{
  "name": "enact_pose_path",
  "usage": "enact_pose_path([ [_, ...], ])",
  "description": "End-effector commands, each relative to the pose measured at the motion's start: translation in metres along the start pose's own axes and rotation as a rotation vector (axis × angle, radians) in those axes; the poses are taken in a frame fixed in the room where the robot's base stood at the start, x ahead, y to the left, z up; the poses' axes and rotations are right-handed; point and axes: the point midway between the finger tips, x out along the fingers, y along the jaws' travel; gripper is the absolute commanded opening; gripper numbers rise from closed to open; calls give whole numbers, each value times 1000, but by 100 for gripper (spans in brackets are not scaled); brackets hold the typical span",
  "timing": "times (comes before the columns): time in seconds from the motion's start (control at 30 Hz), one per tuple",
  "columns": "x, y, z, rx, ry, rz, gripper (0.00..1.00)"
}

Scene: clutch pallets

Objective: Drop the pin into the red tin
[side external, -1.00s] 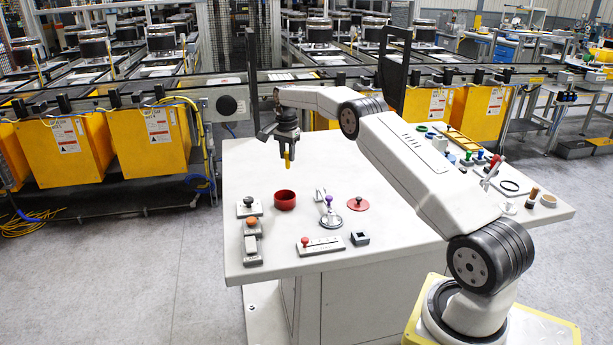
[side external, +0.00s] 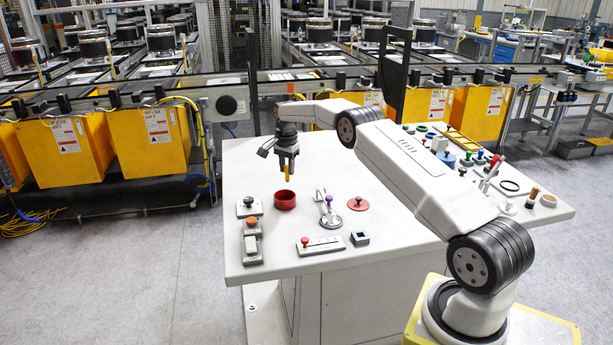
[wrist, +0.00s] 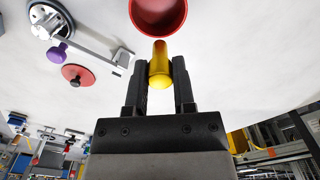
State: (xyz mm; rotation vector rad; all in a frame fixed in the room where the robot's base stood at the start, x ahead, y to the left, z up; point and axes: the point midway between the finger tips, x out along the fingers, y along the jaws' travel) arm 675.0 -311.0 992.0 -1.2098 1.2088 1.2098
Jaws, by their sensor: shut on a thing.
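The yellow pin (side external: 287,173) is held upright between the fingers of my gripper (side external: 287,164), which is shut on it. The pin also shows in the wrist view (wrist: 160,66), between the two black fingertips (wrist: 159,88). The red tin (side external: 285,201) is a short, open round cup standing on the white table. In the side view the pin hangs just above the tin's far rim. In the wrist view the red tin (wrist: 158,14) is just ahead of the pin, partly cut off by the top edge. The pin appears clear of the tin.
A purple-knobbed lever device (side external: 330,216) and a red disc with a black knob (side external: 358,204) stand right of the tin. Small fixtures (side external: 249,207) stand at left, and a red-knobbed slider (side external: 320,245) in front. The white table (side external: 240,182) is clear behind the tin.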

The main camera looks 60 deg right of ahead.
Motion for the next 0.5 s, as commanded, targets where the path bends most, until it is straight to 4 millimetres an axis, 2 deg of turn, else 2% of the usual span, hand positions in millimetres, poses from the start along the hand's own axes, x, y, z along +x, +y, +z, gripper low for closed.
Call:
enact_pose_path([
  [0.2,12,0,0,0,0,0,0],
  [0.5,14,0,0,0,0,0,0],
])
